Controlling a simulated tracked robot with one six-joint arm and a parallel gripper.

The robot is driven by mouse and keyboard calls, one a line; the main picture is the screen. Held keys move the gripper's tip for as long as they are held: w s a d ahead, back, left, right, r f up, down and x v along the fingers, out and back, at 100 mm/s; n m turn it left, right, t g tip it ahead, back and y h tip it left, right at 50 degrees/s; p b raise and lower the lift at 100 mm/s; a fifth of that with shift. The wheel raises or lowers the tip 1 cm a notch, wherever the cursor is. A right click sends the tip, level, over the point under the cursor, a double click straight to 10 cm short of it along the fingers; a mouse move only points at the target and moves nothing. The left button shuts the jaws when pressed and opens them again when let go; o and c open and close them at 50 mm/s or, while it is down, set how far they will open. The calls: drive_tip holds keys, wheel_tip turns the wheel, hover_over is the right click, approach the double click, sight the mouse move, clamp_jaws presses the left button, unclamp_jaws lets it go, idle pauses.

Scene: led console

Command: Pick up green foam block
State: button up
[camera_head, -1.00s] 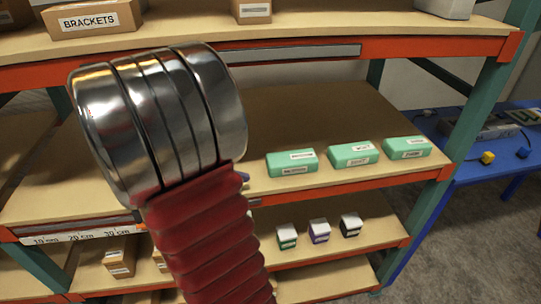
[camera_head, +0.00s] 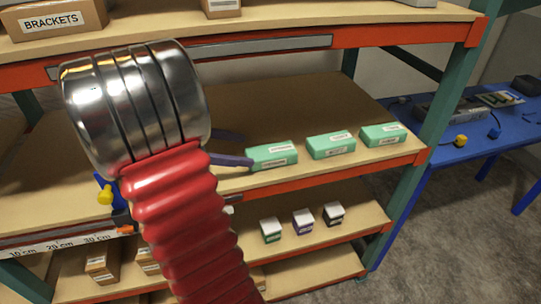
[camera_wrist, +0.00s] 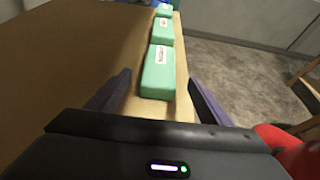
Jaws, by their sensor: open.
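Three green foam blocks with white labels lie in a row on the middle shelf. In the head view they are the left block (camera_head: 272,156), the middle block (camera_head: 331,145) and the right block (camera_head: 383,134). The left block is the nearest one in the wrist view (camera_wrist: 158,72), with the middle block (camera_wrist: 162,31) and the right block (camera_wrist: 165,9) behind it. My gripper (camera_head: 240,148) is open beside the left block's left end. In the wrist view its fingers (camera_wrist: 157,93) stand apart, one on each side of the nearest block's line. I cannot tell whether they touch it.
The middle shelf (camera_head: 300,100) is bare behind the blocks, with an orange front edge. The upper shelf holds a brackets box (camera_head: 55,18). Small boxes (camera_head: 303,222) stand on the shelf below. A blue table (camera_head: 480,150) stands at right.

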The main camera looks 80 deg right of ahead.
sight(264, 151)
drive_tip(key=shift+x, duration=2.6)
drive_tip(key=shift+x, duration=2.6)
drive_tip(key=shift+d+r, duration=0.15)
drive_tip(key=c, duration=1.1)
